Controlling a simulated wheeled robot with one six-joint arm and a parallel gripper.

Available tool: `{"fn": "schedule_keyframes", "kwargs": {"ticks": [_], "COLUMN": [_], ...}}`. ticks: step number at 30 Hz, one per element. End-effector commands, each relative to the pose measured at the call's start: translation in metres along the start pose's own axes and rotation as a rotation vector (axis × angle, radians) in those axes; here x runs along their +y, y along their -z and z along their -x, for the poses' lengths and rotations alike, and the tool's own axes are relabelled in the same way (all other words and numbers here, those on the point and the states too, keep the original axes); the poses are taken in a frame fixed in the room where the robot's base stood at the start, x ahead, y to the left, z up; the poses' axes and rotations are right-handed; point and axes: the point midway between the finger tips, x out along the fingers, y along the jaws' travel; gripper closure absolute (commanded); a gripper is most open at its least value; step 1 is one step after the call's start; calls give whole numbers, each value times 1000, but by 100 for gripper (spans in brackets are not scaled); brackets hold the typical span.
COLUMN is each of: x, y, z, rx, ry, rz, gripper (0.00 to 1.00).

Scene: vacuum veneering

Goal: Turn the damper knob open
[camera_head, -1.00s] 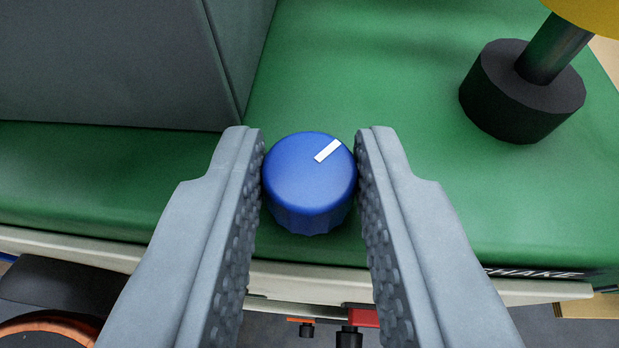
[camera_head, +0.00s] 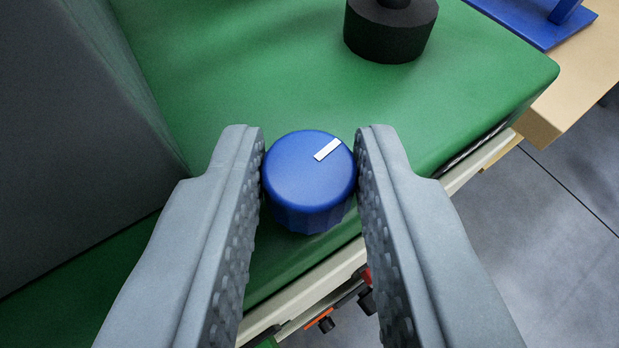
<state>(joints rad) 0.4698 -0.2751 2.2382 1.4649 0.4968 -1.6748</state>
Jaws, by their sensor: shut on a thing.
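The damper knob (camera_head: 308,185) is a blue round knob with a fluted side and a white pointer mark on its top. It stands on the green surface (camera_head: 240,60) near its front edge. The white mark points to the upper right in the picture. My gripper (camera_head: 310,160) is shut on the knob, with one grey textured finger on its left side and one on its right. The knob's base and the lower side facing me are partly in shadow.
A large grey block (camera_head: 70,120) stands close on the left. A black round post base (camera_head: 390,30) stands behind the knob. A blue part (camera_head: 540,20) lies on a tan board (camera_head: 575,90) at the upper right. Open floor (camera_head: 570,210) shows at the right.

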Motion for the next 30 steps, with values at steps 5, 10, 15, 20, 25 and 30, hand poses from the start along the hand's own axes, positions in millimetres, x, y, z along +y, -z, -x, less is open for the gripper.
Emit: {"fn": "schedule_keyframes", "kwargs": {"ticks": [5,10,15,20,25,30], "x": [-1,-1,-1,-1,-1,-1], "y": [1,1,1,1,1,0], "z": [0,0,0,0,0,0], "rx": [0,0,0,1,0,0], "ry": [-48,-67,-70,-70,-69,-69], "rz": [-19,-27,-28,-28,-28,-28], "gripper": [98,98,98,98,54,54]}}
